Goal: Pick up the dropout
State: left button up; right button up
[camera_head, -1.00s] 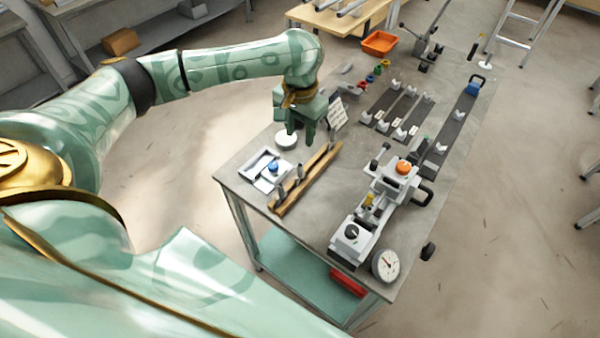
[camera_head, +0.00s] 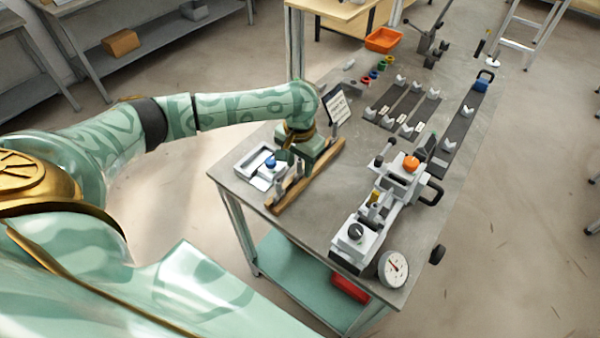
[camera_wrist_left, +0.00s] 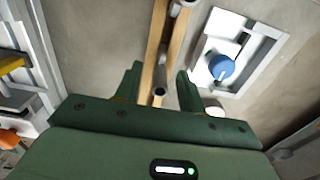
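My left gripper (camera_head: 296,168) is low over a wooden rack (camera_head: 325,163) near the table's left edge. In the left wrist view its two fingers (camera_wrist_left: 158,80) are apart, with the rack (camera_wrist_left: 152,55) running between them. Small grey upright pieces stand along the rack; one (camera_head: 279,190) shows in front of the gripper. In the wrist view a grey piece (camera_wrist_left: 160,92) shows between the fingers, apparently untouched. Which piece is the dropout I cannot tell. My right gripper is out of view.
A white tray with a blue-topped item (camera_head: 270,162) lies left of the rack. A grey jig with an orange knob (camera_head: 411,163) and a round dial (camera_head: 393,268) stand to the right. Dark rails with white blocks (camera_head: 403,105) lie behind. Bare tabletop lies between rack and jig.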

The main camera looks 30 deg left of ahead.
pick_arm(q)
jog(key=shift+r, duration=0.1)
grip_shut()
jog(key=shift+r, duration=0.1)
